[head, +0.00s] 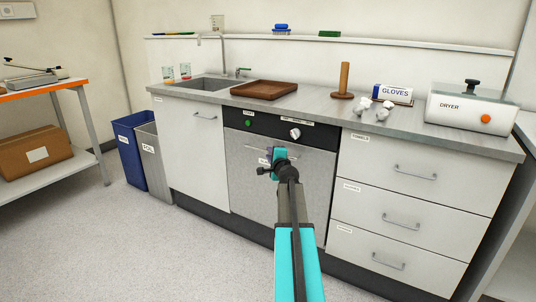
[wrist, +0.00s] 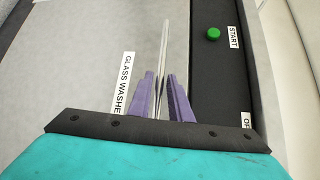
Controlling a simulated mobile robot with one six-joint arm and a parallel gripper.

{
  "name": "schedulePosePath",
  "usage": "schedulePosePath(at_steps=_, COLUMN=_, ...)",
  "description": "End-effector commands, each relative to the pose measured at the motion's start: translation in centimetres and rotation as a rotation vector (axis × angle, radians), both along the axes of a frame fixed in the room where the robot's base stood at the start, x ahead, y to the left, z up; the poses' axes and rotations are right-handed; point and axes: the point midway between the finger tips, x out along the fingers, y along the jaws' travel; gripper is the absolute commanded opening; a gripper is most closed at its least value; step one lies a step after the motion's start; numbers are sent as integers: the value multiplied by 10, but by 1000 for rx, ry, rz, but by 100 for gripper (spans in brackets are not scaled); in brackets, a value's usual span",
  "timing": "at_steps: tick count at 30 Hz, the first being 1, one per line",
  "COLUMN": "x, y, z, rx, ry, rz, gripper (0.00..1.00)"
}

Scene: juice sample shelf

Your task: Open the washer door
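The glass washer (head: 274,178) is a grey-fronted machine under the counter, with a black control panel. Its door is closed and flush with the cabinet. My gripper (head: 272,162) is at the upper part of the door in the head view and hides part of it. In the wrist view, the thin metal door handle (wrist: 165,40) runs between the two purple fingers of my gripper (wrist: 161,88), which are close together on either side of it. They appear shut on the handle. The washer label (wrist: 126,85) and the green start button (wrist: 213,34) also show.
Drawers (head: 411,175) stand right of the washer, a white cabinet (head: 193,155) left. The counter holds a brown tray (head: 264,90), a wooden post (head: 343,80), a gloves box (head: 393,93) and a dryer (head: 470,106). Blue (head: 128,148) and grey bins stand left. Floor before the washer's left is clear.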

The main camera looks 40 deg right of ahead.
Motion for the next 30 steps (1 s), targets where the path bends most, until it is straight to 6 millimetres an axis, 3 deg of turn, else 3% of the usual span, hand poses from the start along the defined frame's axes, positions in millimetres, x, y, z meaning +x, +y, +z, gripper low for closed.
schedulePosePath(at_steps=10, x=23, y=-14, z=-4, rx=-1, ry=1, rz=0, gripper=18)
schedulePosePath(at_steps=24, x=26, y=-16, z=-4, rx=-1, ry=1, rz=0, gripper=18)
schedulePosePath(at_steps=27, x=27, y=-15, z=-4, rx=-1, ry=1, rz=0, gripper=3)
schedulePosePath(at_steps=30, x=27, y=-15, z=-4, rx=-1, ry=1, rz=0, gripper=0)
